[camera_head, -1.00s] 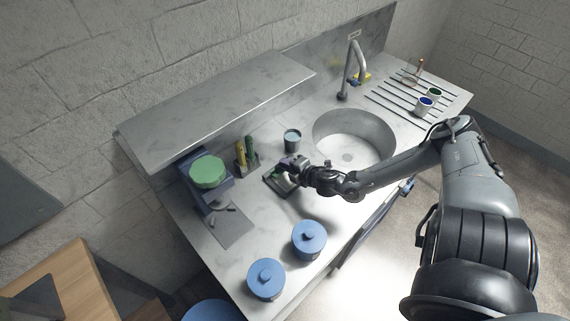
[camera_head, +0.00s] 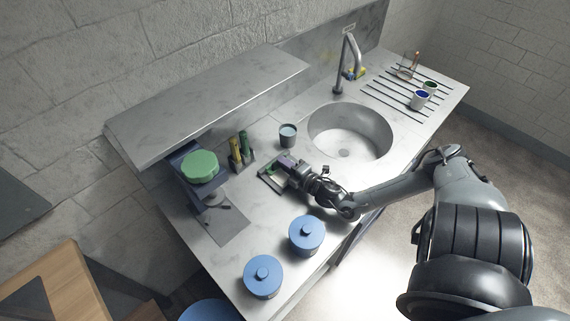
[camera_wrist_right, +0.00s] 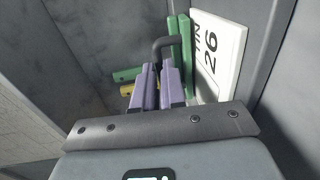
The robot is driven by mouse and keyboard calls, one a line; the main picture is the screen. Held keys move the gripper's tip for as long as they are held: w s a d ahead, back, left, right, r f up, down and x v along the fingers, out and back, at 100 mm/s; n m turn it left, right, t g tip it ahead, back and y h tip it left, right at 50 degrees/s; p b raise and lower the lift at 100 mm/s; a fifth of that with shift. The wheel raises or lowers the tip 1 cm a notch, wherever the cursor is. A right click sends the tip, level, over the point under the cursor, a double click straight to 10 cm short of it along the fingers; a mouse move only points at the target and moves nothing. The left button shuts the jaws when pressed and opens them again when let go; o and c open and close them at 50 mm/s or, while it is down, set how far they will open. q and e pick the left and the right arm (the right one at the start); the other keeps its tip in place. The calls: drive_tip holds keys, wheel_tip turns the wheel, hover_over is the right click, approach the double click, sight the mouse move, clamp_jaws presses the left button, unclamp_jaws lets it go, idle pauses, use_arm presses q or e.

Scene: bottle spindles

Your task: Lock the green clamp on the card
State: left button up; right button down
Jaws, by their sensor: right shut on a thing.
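The green clamp (camera_wrist_right: 181,55) stands as upright green bars against the white card (camera_wrist_right: 217,52) in the right wrist view. The card carries dark lettering with "26". A dark, hooked lever (camera_wrist_right: 164,46) rises beside the clamp. My right gripper (camera_wrist_right: 158,82) has purple fingers shut on this lever, which partly hides the clamp's lower part. In the head view my right gripper (camera_head: 287,163) is over the small dark stand (camera_head: 268,177) on the counter, and the clamp is mostly hidden there. I cannot tell how far the lever is turned. My left gripper is not in view.
A grey cup (camera_head: 288,136) stands just behind the stand. A holder with green and yellow sticks (camera_head: 240,150) and a green-topped machine (camera_head: 200,167) are to the left. Two blue lidded pots (camera_head: 306,236) stand in front. The sink (camera_head: 350,132) is to the right.

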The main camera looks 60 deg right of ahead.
drive_tip(key=c, duration=1.6)
unclamp_jaws()
drive_tip(key=shift+f, duration=0.15)
drive_tip(key=shift+c, duration=0.2)
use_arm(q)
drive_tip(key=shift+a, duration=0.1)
use_arm(e)
drive_tip(key=shift+o, duration=0.8)
drive_tip(key=shift+w, duration=0.1)
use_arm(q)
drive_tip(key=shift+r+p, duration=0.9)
use_arm(e)
drive_tip(key=v, duration=0.9)
drive_tip(key=shift+s+a, duration=0.15)
drive_tip(key=shift+s, duration=0.15)
drive_tip(key=shift+s+a+r, duration=0.15)
drive_tip(key=shift+s+r, duration=0.15)
drive_tip(key=shift+s, duration=0.25)
